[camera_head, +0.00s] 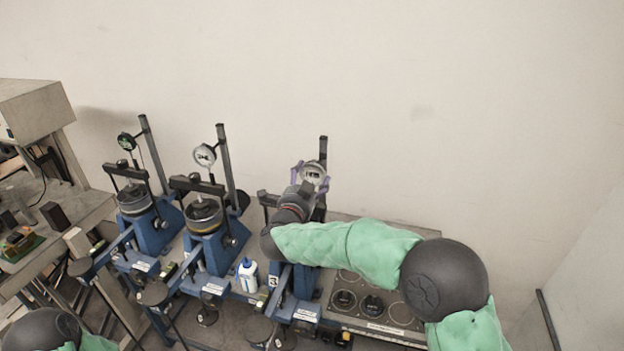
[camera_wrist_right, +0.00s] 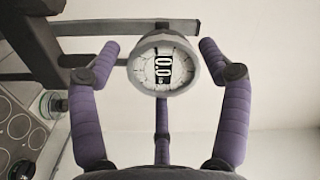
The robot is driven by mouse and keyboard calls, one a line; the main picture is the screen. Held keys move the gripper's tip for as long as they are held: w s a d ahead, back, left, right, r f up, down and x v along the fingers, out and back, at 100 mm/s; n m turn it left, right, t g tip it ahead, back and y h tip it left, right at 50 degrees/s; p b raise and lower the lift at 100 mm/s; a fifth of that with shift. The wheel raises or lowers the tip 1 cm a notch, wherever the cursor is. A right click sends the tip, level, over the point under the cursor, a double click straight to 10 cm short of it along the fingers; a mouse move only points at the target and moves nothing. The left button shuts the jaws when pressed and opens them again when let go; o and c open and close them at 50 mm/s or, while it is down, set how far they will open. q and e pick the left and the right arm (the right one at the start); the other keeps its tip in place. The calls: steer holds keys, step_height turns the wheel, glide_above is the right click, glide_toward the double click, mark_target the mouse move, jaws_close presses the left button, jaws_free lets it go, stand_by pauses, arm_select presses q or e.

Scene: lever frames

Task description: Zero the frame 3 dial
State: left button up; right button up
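The frame 3 dial (camera_head: 313,171) is a round, pale gauge on the rightmost blue lever frame (camera_head: 300,283). In the right wrist view the dial (camera_wrist_right: 163,66) shows sideways digits that look like 0.0, with smaller marks below. My right gripper (camera_head: 311,177) has its purple fingers spread around the dial. In the wrist view the gripper (camera_wrist_right: 160,46) has a finger on each side with gaps to the dial, and a third finger below, whose contact with the dial I cannot tell. My left gripper is out of view.
Two similar frames stand to the left, with a dark-faced dial (camera_head: 126,141) and a pale dial (camera_head: 204,155). A white bottle (camera_head: 247,275) stands between frames. A tray with round recesses (camera_head: 384,325) lies right of frame 3. A cluttered bench (camera_head: 84,208) is at left.

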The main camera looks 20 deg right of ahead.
steer(key=shift+o, duration=0.4)
steer(key=shift+w+a+f, duration=0.2)
steer(key=shift+w+a, duration=0.05)
steer(key=shift+a, duration=0.1)
steer(key=shift+s+d+r, duration=0.15)
steer(key=shift+s+d, duration=0.05)
steer(key=shift+s, duration=0.05)
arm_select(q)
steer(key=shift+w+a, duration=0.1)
arm_select(e)
steer(key=v, duration=1.2)
steer(key=shift+w, duration=0.1)
